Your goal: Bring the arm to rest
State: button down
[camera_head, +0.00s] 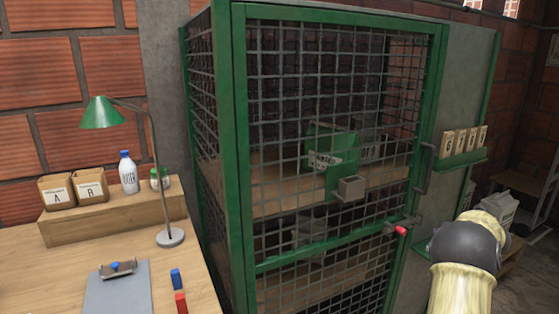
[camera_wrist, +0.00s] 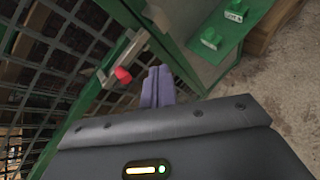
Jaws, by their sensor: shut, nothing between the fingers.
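My gripper (camera_wrist: 158,72) shows in the wrist view as two grey-purple fingers pressed together, shut and empty. The red-tipped latch (camera_wrist: 123,75) of the cage door is just left of the fingers and looks apart from them. In the head view my arm is at the lower right, in front of the wall panel, and hides my gripper. There the red latch tip (camera_head: 401,230) sits left of my arm on the door's right edge. The green-framed mesh door (camera_head: 240,150) looks closed.
A wooden desk (camera_head: 40,275) with a green lamp (camera_head: 103,113), a clipboard (camera_head: 117,292) and paper bags stands at the left. A green shelf (camera_head: 462,161) with several bags is on the right panel. Open floor (camera_wrist: 290,75) lies at the right.

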jog(key=s+a+r+m+g+h, duration=0.1)
jog(key=s+a+m+h, duration=0.15)
jog(key=a+m, duration=0.75)
jog(key=s+a+r+m+g+h, duration=0.1)
jog(key=s+a+m, duration=0.3)
jog(key=a+m, duration=0.55)
jog(key=s+a+f+m+g+y, duration=0.1)
jog(key=s+a+f+m+g, duration=0.2)
jog(key=s+a, duration=0.5)
jog(key=s+a+f+m+g+y, duration=0.1)
jog(key=s+a+f+m+g, duration=0.1)
jog(key=s+a+m, duration=0.55)
jog(key=s+a+f+m+g+y, duration=0.25)
jog(key=s+a, duration=0.35)
jog(key=s, duration=0.4)
notch_tip(320, 180, up, 27)
jog(key=n+p, duration=0.1)
jog(key=p, duration=2.6)
jog(key=shift+w+d+h+p, duration=0.25)
jog(key=shift+h+p, duration=0.15)
